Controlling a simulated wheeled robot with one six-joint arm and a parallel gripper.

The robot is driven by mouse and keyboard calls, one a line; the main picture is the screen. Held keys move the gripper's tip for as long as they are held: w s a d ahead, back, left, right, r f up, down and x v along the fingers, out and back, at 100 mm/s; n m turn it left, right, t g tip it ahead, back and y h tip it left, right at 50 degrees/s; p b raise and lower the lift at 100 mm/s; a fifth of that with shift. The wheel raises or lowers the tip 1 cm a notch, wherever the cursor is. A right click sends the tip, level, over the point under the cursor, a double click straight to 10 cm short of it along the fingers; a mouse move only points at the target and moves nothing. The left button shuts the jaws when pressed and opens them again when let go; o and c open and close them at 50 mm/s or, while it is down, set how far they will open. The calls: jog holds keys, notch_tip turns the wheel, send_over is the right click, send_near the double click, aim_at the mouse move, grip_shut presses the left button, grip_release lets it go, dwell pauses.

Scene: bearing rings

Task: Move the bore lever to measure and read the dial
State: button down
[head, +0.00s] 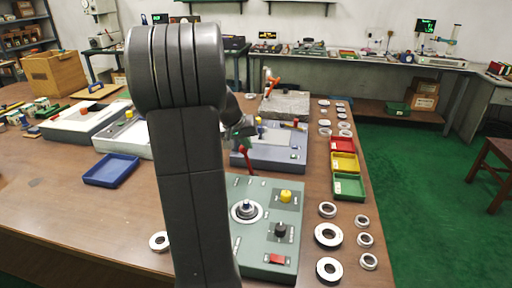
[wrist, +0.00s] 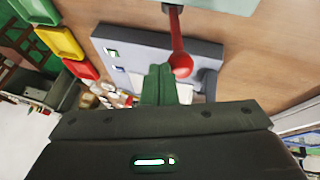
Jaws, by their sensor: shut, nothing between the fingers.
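The lever (head: 248,161) has a red handle and stands at the far edge of a green instrument box (head: 270,190). In the wrist view its round red knob (wrist: 180,64) hangs on a stem that comes from the pale green box edge (wrist: 225,5). My gripper (head: 243,136) is shut and empty, just beyond the lever in the head view. In the wrist view its green fingertips (wrist: 160,72) are right beside the red knob; I cannot tell whether they touch. The green box carries a round metal spindle (head: 246,209). No dial face is readable; my arm hides part of the box.
A blue-grey instrument box (head: 270,155) lies under and beyond my gripper. Red, yellow and green trays (head: 347,187) stand to the right, with several metal rings (head: 328,236) in front. A blue tray (head: 111,170) is at left. Bare tabletop (head: 75,205) lies at left front.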

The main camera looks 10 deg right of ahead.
jog(key=shift+w+a+f+h+b, duration=0.25)
jog(key=shift+w+a+h+b, duration=0.15)
jog(key=shift+a, duration=0.35)
jog(key=shift+w+a, duration=0.2)
jog(key=shift+a, duration=0.3)
jog(key=s+a+r, duration=0.1)
jog(key=s+r, duration=0.1)
jog(key=r, duration=0.3)
jog(key=s+a+r+p, duration=0.1)
jog(key=s+r, duration=0.1)
jog(key=r, duration=0.4)
jog(key=shift+s+a, duration=0.25)
jog(key=shift+a, duration=0.05)
dwell(0.8)
